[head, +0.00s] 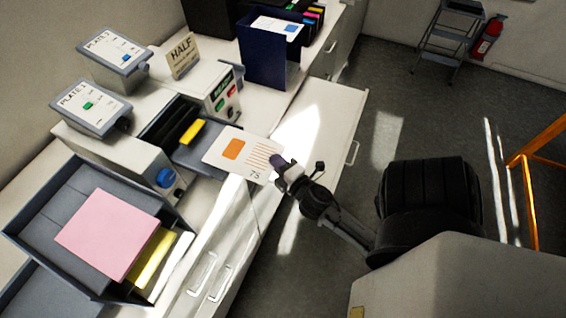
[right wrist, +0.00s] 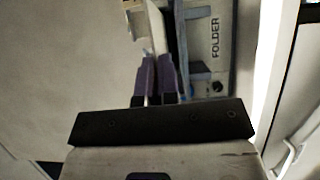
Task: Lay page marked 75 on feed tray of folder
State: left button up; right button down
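The page marked 75 (head: 238,155) is white with an orange block and orange lines. My right gripper (head: 279,165) is shut on its right edge. In the head view the page overlaps the outer end of a grey tray (head: 196,153) that sticks out of a machine; I cannot tell whether it touches. A yellow piece (head: 192,132) lies on that tray. In the right wrist view the purple fingers (right wrist: 155,80) pinch the sheet, seen nearly edge-on, beside the machine labelled FOLDER (right wrist: 212,60). My left gripper is not in view.
A pink sheet (head: 107,234) lies in a large grey tray (head: 52,200) at lower left. Panels marked PLATE (head: 90,108), a HALF sign (head: 182,55) and a dark blue bin (head: 265,62) stand along the counter. The floor at right is mostly open, with a step ladder (head: 448,35) at the back.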

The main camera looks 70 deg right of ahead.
aim_at(249, 156)
jog(key=w, duration=0.4)
jog(key=w+f, duration=0.1)
jog(key=w, duration=0.1)
jog(key=shift+w+d, duration=0.4)
jog(key=shift+w+d+f+b, duration=0.15)
jog(key=shift+w+b, duration=0.15)
jog(key=shift+w, duration=0.95)
jog(key=shift+f+b, duration=0.3)
jog(key=shift+f, duration=0.15)
jog(key=c, duration=1.3)
grip_release()
